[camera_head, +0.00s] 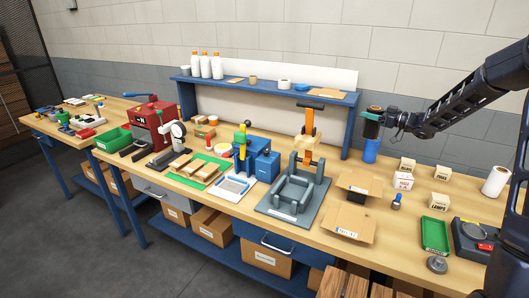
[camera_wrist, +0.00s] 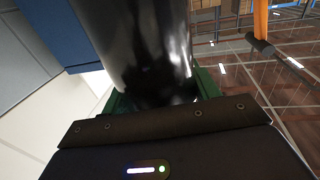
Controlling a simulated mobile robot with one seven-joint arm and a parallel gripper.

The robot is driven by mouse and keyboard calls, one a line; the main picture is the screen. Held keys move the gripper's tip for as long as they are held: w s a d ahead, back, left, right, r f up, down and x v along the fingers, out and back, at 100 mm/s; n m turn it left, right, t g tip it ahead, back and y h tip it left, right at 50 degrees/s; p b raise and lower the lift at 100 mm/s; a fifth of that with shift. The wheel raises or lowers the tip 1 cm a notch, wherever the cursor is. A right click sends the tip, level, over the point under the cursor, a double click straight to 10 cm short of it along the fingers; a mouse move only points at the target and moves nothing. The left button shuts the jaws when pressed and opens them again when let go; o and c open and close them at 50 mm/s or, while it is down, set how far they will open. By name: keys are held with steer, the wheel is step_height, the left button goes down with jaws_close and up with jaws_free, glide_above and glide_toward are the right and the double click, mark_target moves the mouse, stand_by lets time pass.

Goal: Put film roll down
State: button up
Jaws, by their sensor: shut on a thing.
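The film roll looks like a dark, glossy cylinder (camera_wrist: 145,45), large in the wrist view. My gripper (camera_wrist: 162,95) is shut on it, with green finger parts showing on both sides of the roll. In the head view my gripper (camera_head: 375,112) is at the upper right, above the back of the bench. The dark roll (camera_head: 370,129) hangs upright under it. A blue cylinder (camera_head: 370,150) shows directly below the roll; I cannot tell whether they touch. The roll's lower end is hard to make out.
Small labelled boxes (camera_head: 403,181), an open carton (camera_head: 348,224), a green tray (camera_head: 435,235) and a white roll (camera_head: 495,181) stand on the right of the bench (camera_head: 395,250). A grey fixture (camera_head: 292,195) stands left of the carton. A blue shelf (camera_head: 335,97) runs along the back.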

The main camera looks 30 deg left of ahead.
step_height(320, 180, down, 20)
stand_by(0.8)
steer(key=shift+f, duration=0.2)
steer(key=o, duration=1.2)
steer(key=shift+r, duration=0.1)
